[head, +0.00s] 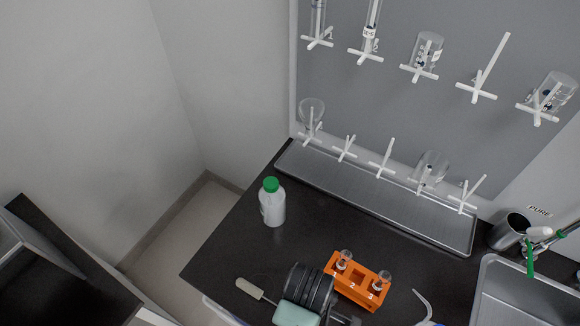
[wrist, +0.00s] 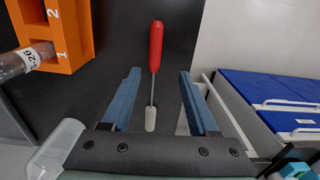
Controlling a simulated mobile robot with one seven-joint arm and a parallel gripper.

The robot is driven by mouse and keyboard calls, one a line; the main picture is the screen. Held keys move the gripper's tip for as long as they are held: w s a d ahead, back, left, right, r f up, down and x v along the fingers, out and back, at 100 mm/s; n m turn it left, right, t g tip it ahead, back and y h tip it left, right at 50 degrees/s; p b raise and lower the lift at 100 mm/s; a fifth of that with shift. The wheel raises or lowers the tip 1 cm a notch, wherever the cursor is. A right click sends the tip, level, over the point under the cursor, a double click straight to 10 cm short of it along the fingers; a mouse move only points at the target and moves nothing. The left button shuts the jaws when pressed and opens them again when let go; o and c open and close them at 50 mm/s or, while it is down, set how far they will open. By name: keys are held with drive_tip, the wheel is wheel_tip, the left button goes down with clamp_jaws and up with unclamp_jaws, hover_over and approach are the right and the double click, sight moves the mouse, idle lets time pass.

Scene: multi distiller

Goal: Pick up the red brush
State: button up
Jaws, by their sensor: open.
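The red brush lies on the dark bench. Its red handle (wrist: 156,45), thin metal shaft and whitish tip show in the wrist view. In the head view a pale tip (head: 250,288) that looks like the brush's sticks out to the left of my arm, and no red handle shows there. My gripper (wrist: 160,76) is open, with its two blue fingers apart and the brush's shaft between them in the picture. Neither finger appears to touch the brush, and the height above it is hard to tell. In the head view my arm hides the fingers.
An orange rack (head: 341,286) with two tubes stands close beside my gripper. A white bottle with a green cap (head: 273,205) stands farther back. A metal tray (head: 350,190) runs below the pegboard. Blue-fronted drawers (wrist: 268,88) lie beyond the bench's edge.

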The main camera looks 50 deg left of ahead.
drive_tip(key=shift+w+a+f+p, duration=0.1)
drive_tip(key=shift+w+f+p, duration=0.1)
drive_tip(key=shift+f, duration=1.5)
drive_tip(key=shift+w+a+f+p, duration=0.1)
drive_tip(key=shift+w+f+p, duration=0.1)
drive_tip(key=shift+f, duration=1.5)
clamp_jaws()
